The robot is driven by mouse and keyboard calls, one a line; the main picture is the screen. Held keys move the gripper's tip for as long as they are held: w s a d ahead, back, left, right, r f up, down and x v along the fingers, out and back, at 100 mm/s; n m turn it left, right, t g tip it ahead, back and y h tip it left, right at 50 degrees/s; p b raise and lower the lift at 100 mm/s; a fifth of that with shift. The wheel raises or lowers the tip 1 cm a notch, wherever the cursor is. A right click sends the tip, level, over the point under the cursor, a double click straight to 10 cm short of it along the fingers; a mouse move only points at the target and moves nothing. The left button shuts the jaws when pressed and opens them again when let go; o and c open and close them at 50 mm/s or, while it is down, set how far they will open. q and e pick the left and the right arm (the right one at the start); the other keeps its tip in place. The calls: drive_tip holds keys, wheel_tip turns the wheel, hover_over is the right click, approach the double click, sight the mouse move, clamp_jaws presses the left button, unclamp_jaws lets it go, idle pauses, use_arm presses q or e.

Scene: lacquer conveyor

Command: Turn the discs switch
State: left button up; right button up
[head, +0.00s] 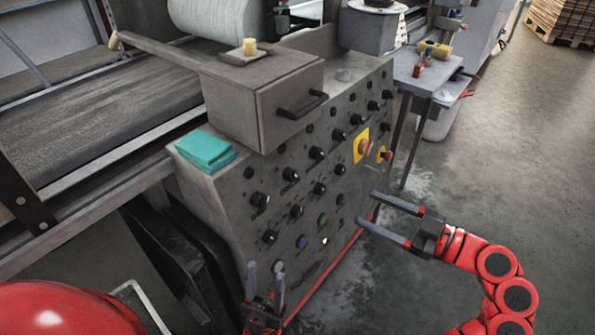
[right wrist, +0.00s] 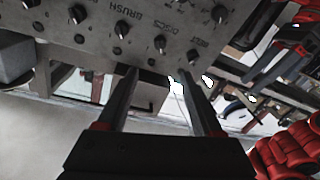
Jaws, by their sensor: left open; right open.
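The grey control panel (head: 285,170) carries several rows of black rotary knobs. In the right wrist view the panel (right wrist: 100,45) shows at the top, with small lettering that seems to read BRUSH and DISCS. A black knob (right wrist: 160,42) is close to the DISCS lettering; I cannot tell for sure which knob it labels. In the head view the labels are too small to read. My right gripper (head: 368,208) is open and empty, near the panel's lower right edge. My left gripper (head: 265,270) is open and empty, low in front of the panel's bottom left part.
A drawer box with a black handle (head: 302,105) juts out above the panel. A teal cloth (head: 207,150) lies on the left ledge. Yellow-backed switches (head: 361,146) sit on the panel's right side.

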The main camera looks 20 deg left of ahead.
sight(298, 178)
drive_tip(key=b+x, duration=0.1)
drive_tip(key=x, duration=1.6)
drive_tip(key=shift+w+f, duration=0.1)
clamp_jaws()
